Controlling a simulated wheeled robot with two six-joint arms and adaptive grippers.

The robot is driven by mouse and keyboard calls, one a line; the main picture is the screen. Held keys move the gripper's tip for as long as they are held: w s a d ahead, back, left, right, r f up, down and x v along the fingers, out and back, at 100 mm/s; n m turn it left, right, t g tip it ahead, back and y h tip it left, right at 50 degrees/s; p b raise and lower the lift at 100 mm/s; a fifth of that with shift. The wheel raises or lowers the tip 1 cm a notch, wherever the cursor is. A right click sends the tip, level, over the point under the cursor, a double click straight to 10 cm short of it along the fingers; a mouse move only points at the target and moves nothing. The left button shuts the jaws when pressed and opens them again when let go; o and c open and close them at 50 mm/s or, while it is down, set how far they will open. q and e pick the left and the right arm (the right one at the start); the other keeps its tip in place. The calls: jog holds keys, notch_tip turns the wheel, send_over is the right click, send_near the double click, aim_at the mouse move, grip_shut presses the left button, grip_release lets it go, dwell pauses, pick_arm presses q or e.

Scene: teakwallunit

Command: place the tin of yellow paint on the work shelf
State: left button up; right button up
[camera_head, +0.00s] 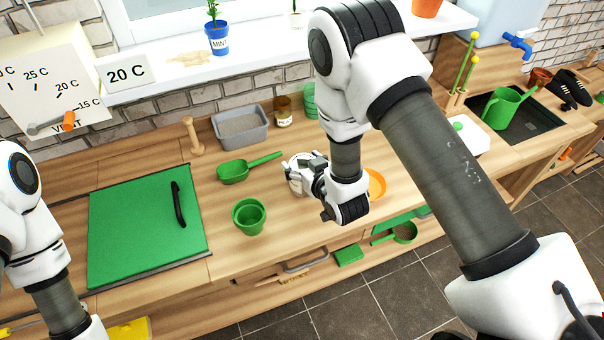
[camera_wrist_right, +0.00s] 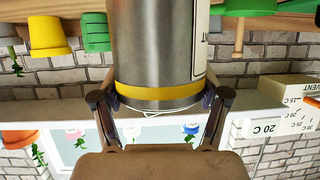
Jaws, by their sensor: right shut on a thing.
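The tin of yellow paint (camera_wrist_right: 155,45) is a metal can with a yellow band and a pale label. My right gripper (camera_wrist_right: 160,105) is shut on it near the yellow band. In the head view the tin (camera_head: 297,178) shows small and partly hidden by the right gripper (camera_head: 312,178), over the middle of the wooden worktop (camera_head: 290,225). I cannot tell whether the tin touches the wood. A lower wooden shelf (camera_head: 262,300) runs along below the worktop. Only part of my left arm shows at the left edge; its gripper is out of view.
Near the tin are a green pot (camera_head: 249,216), a green scoop (camera_head: 236,172), a grey tray (camera_head: 240,127), a brown jar (camera_head: 283,112) and an orange dish (camera_head: 377,184). A green panel (camera_head: 140,235) with a black handle lies left. Bare wood lies between the pot and my right gripper.

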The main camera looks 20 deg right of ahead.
jog(key=shift+w+d, duration=0.2)
jog(key=shift+w, duration=0.05)
jog(key=f+b, duration=0.2)
jog(key=f, duration=0.1)
jog(key=shift+s+a, duration=0.15)
jog(key=shift+s, duration=0.05)
jog(key=shift+w+f+b, duration=0.15)
jog(key=shift+f+b, duration=0.05)
jog(key=shift+b, duration=0.15)
jog(key=shift+w, duration=0.2)
jog(key=shift+s+f, duration=0.1)
jog(key=o, duration=1.5)
jog(key=shift+s, duration=0.15)
